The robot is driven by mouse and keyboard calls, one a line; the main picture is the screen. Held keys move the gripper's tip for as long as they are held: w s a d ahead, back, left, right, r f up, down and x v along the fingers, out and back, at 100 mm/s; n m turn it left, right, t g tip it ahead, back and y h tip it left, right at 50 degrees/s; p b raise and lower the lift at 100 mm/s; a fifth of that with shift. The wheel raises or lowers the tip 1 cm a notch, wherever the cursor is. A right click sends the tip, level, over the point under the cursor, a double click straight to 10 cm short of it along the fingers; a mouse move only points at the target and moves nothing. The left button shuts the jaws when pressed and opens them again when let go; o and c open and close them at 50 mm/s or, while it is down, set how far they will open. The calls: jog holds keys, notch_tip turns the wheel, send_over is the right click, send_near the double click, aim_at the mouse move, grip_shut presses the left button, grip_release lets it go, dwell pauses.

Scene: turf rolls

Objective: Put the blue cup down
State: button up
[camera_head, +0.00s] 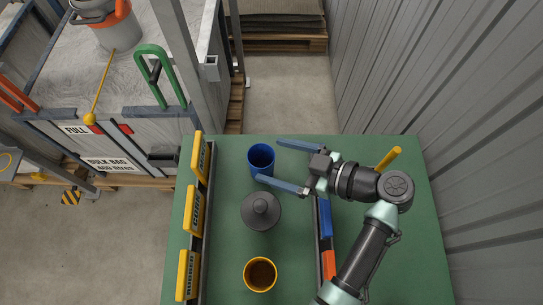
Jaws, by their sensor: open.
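The blue cup (261,159) stands upright on the green table (405,240), near its far edge. My gripper (268,161) is open. Its two blue fingers reach leftward from the wrist, one at the far right of the cup and one at its near side. The near fingertip looks very close to the cup's lower edge; I cannot tell whether it touches. The cup's rim and dark inside are visible.
A dark grey lidded pot (261,210) stands just nearer than the cup. A yellow cup (260,274) with brown contents is nearer still. Yellow labelled blocks (192,211) line a rail at left. A blue block (326,218) and an orange block (329,265) line another rail at right.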

jog(key=b+v, duration=0.1)
jog(key=v, duration=0.9)
jog(key=w+r+m+t+h, duration=0.4)
jog(key=w+r+h, duration=0.2)
jog(key=w+r, duration=0.5)
jog(key=w+a+r+m+t+h, duration=0.1)
jog(key=w+r+t+h, duration=0.15)
jog(key=r, duration=0.45)
jog(key=w+a+r+m+t+h, duration=0.1)
jog(key=w+a+r+m+t, duration=0.2)
jog(key=r, duration=0.4)
jog(key=s+a+r+m+t+h, duration=0.1)
jog(key=s+r+t, duration=0.3)
jog(key=r, duration=0.5)
jog(key=s+a+r+m+t, duration=0.2)
jog(key=s+r, duration=0.3)
jog(key=r, duration=0.5)
jog(key=s+a+r+m+t+h, duration=0.1)
jog(key=s+a+r+t, duration=0.2)
jog(key=r, duration=0.6)
jog(key=s+t, duration=0.1)
jog(key=t, duration=0.1)
jog(key=shift+r+m+t+h, duration=0.15)
jog(key=shift+m+t+h, duration=0.15)
jog(key=shift+t+h, duration=0.05)
